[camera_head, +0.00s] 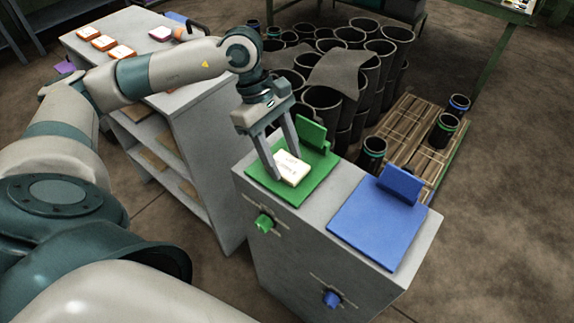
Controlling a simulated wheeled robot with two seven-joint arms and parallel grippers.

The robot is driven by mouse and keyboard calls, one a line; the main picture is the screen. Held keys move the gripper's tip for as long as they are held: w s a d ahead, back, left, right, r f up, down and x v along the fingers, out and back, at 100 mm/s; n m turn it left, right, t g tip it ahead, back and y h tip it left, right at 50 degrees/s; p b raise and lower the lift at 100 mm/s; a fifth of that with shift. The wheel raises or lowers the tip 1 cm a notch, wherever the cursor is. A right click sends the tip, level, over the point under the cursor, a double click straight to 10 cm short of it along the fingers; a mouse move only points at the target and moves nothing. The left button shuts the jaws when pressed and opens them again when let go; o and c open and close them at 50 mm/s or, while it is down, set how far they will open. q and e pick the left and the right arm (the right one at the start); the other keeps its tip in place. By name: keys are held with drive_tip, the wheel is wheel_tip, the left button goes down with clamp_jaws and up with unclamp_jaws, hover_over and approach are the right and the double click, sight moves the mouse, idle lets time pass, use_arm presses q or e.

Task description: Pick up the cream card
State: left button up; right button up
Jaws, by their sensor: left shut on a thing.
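The cream card (293,171) lies at the green plate (262,185) on top of the grey cabinet, and dark print shows on its face. My left gripper (287,171) reaches down from above with its fingers at the card's two sides, shut on it. I cannot tell whether the card touches the plate or is slightly lifted. My right gripper is not in view.
The grey cabinet (262,235) also carries a blue plate (375,228) with an upright blue block (401,185). A green upright block (311,132) stands behind the card. A shelf unit (205,117) with several cards stands left. Black sleeves (323,103) crowd behind, beside a wooden pallet (412,140).

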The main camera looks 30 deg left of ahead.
sight(283, 162)
use_arm(q)
drive_tip(key=shift+r, duration=0.1)
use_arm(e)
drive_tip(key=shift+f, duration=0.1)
use_arm(q)
drive_tip(key=shift+r+b, duration=0.3)
drive_tip(key=shift+r, duration=0.25)
wheel_tip(283, 162, up, 2)
drive_tip(key=shift+w+r+b, duration=0.1)
drive_tip(key=shift+r+b, duration=0.05)
drive_tip(key=shift+b, duration=0.2)
drive_tip(key=s+d+r+b, duration=0.2)
drive_tip(key=d+r, duration=0.5)
drive_tip(key=d, duration=0.4)
drive_tip(key=shift+s+d+r, duration=0.15)
drive_tip(key=shift+s+r, duration=0.05)
drive_tip(key=shift+s, duration=0.4)
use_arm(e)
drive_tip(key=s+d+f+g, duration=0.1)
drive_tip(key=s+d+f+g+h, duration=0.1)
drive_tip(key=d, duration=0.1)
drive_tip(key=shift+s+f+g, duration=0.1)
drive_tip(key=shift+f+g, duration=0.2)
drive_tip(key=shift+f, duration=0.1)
